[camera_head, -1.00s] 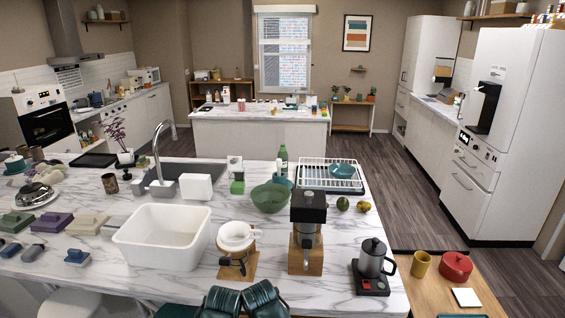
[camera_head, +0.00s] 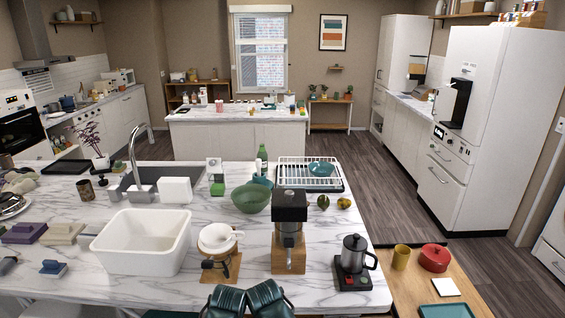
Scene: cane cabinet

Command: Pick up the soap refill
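I cannot single out the soap refill by a label at this size. I cannot tell whether any of these is the soap refill. Two dark green ribbed parts at the bottom centre seem to be my own arms. No gripper fingers show, and nothing is seen held.
The marble counter (camera_head: 75,285) holds a white basin (camera_head: 142,241), green bowl (camera_head: 251,198), pour-over stand (camera_head: 218,240), grinder (camera_head: 290,232), kettle (camera_head: 354,253) and dish rack (camera_head: 310,176). A lower wooden table (camera_head: 407,292) is right. Open floor (camera_head: 385,205) lies beyond.

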